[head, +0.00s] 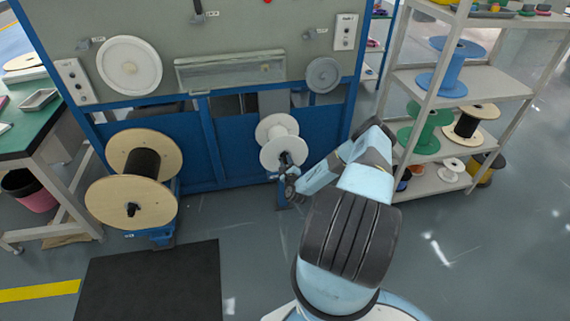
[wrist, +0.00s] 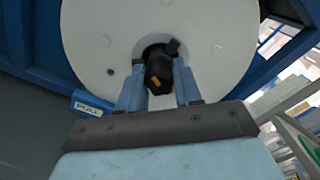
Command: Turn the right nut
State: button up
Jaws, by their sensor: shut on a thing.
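In the head view, the white spool (head: 279,130) is mounted at the right of the blue machine. My gripper (head: 288,175) is at the spool's front; the nut is small and partly hidden there.
A large wooden spool with black cable (head: 140,170) is mounted at the machine's left. A shelf with coloured spools (head: 455,85) stands at the right. A dark mat (head: 150,285) lies on the floor at the front left. A blue PULL label (wrist: 93,106) shows beside the white spool.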

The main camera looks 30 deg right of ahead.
jog(key=shift+a+f, duration=0.1)
jog(key=shift+a, duration=0.5)
jog(key=o, duration=1)
jog(key=shift+d, duration=0.15)
jog(key=shift+o, duration=0.2)
jog(key=shift+d, duration=0.15)
jog(key=v, duration=1.3)
jog(key=shift+s, duration=0.4)
